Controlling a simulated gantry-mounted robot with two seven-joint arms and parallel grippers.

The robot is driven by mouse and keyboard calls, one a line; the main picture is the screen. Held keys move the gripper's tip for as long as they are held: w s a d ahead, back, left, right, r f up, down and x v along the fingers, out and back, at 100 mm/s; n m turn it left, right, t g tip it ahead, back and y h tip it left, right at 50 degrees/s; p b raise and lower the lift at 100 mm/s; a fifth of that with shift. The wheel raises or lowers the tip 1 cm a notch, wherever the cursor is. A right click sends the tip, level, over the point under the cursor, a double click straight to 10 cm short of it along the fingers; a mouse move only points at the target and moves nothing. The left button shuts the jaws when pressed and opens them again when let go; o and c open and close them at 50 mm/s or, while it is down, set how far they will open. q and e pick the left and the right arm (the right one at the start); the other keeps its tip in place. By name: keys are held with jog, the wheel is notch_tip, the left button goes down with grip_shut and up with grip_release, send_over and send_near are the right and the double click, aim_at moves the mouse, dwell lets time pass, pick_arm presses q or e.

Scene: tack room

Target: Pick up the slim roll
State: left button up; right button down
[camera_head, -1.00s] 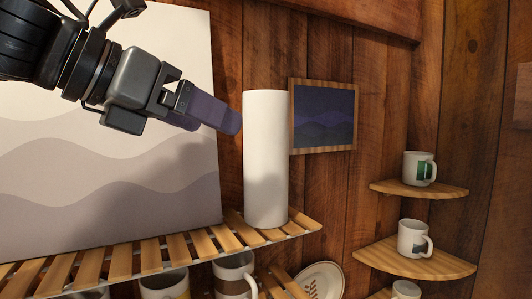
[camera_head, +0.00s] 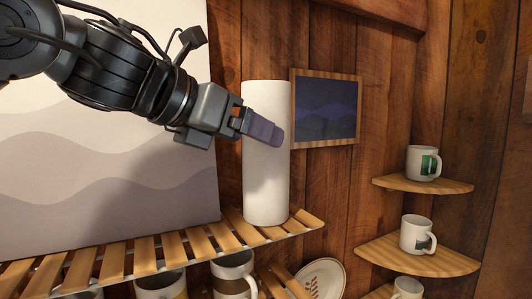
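The slim roll (camera_head: 265,183) is a tall white cylinder standing upright near the right end of a slatted wooden shelf (camera_head: 205,241). My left gripper (camera_head: 264,131) comes in from the left and overlaps the upper half of the roll in the head view. Its purple-grey fingers point right, and one finger hides most of the other. I cannot tell the gap between them or whether they touch the roll. My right gripper is not in view.
A canvas with grey waves (camera_head: 110,190) stands behind the arm on the left. A small framed picture (camera_head: 326,110) hangs right of the roll. Mugs (camera_head: 233,272) sit below the shelf. Corner shelves (camera_head: 420,258) with mugs are at the right.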

pick_arm(q)
jog(key=shift+x, duration=1.25)
jog(key=c, duration=0.7)
jog(key=shift+r, duration=0.15)
